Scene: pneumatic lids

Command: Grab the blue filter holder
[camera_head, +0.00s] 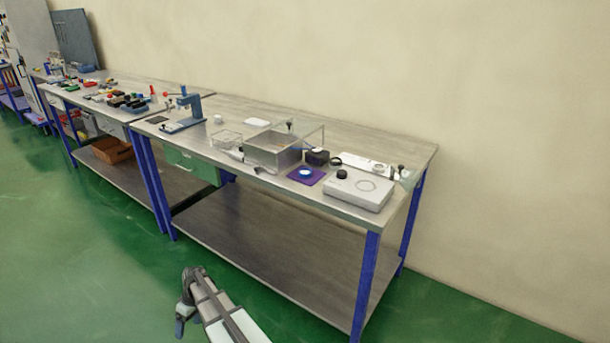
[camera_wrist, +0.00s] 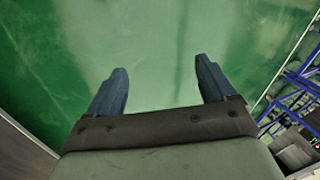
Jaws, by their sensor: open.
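On the front right of the near workbench lies a flat blue-purple square (camera_head: 291,172) with a pale glowing disc (camera_head: 306,173) on it. A small dark purple box (camera_head: 318,157) stands just behind it. I cannot tell for sure which of these is the blue filter holder. My gripper (camera_head: 182,304) is low in front of the bench, over the green floor, well away from these things. In the wrist view my gripper (camera_wrist: 160,78) has its two fingers wide apart with nothing between them. No task object shows in the wrist view.
The workbench (camera_head: 230,110) has blue legs and a lower shelf (camera_head: 270,245). On top are a clear open box (camera_head: 272,152), a white flat device (camera_head: 358,188) and a blue press (camera_head: 184,114). A second cluttered bench (camera_head: 75,88) stands to the left. The floor in front is clear.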

